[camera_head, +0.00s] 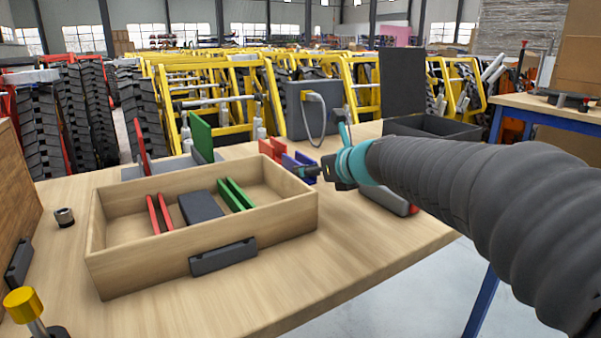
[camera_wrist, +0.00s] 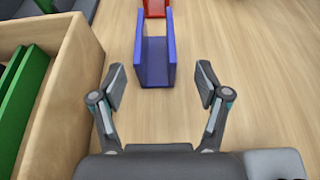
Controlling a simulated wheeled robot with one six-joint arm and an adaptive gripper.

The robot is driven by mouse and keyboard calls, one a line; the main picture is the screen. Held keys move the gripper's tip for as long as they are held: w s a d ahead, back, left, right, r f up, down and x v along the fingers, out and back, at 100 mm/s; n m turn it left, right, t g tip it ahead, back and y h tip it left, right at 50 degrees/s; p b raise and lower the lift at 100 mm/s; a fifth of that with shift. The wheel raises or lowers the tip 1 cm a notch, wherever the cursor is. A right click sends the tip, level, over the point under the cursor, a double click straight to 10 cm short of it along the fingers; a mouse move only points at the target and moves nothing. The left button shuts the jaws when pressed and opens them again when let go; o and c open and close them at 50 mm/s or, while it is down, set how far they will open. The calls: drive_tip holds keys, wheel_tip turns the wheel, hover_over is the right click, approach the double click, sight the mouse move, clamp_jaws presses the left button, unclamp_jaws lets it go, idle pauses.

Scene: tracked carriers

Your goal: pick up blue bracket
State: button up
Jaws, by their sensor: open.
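The blue bracket (camera_wrist: 157,62) is a U-shaped piece on the wooden table, ahead of my gripper in the wrist view. Its two upright walls run away from me. In the head view the blue bracket (camera_head: 299,164) shows behind the right end of the wooden box, partly hidden by my gripper. My gripper (camera_wrist: 160,88) is open and empty, its two fingers apart with the near end of the bracket just beyond and between them. In the head view my gripper (camera_head: 318,171) is small and partly hidden by my arm.
A red bracket (camera_head: 272,149) stands just beyond the blue one. The wooden box (camera_head: 130,263) with red, grey and green pieces lies left of my gripper; its wall (camera_wrist: 63,90) is close. A dark open case (camera_head: 432,127) is at the back right. Bare table lies right of the bracket.

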drive_tip(key=shift+a+b+x, duration=0.25)
drive_tip(key=shift+b+x, duration=0.15)
drive_tip(key=shift+x, duration=3.15)
drive_tip(key=shift+s, duration=0.2)
drive_tip(key=shift+r, duration=0.1)
clamp_jaws()
